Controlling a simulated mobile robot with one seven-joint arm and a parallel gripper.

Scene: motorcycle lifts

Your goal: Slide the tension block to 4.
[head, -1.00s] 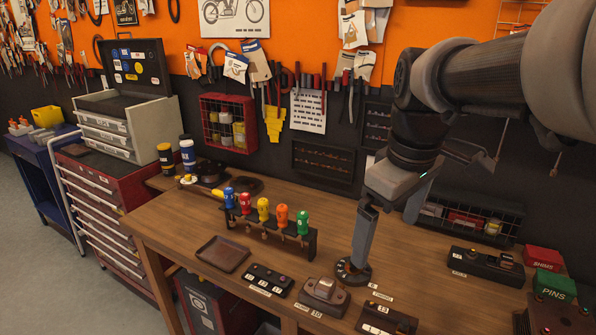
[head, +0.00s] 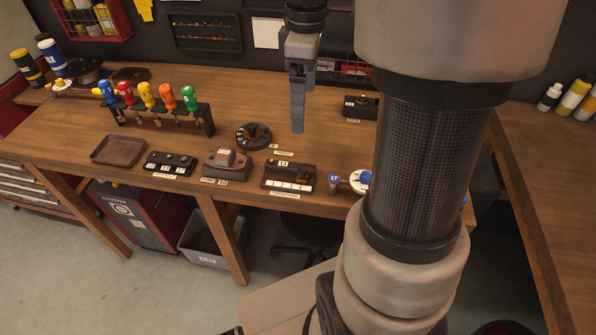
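The tensioner unit (head: 303,172), a dark reddish-brown box marked 13, sits near the front edge of the wooden bench. A row of pale scale marks runs along its front, but the numbers and the block's exact position are too small to read. My gripper (head: 297,129) points straight down above the bench, behind the tensioner in the picture and apart from it. Its fingers appear as one narrow grey shape, so any gap between them is hidden. I see nothing held in it.
A round dark dial (head: 253,136) stands left of my gripper. Left of the tensioner are a unit with a grey top (head: 227,164), a button box (head: 170,163) and a brown tray (head: 118,151). Behind them is a rack (head: 160,121) of coloured-handled tools. A blue-and-white part (head: 359,181) lies right.

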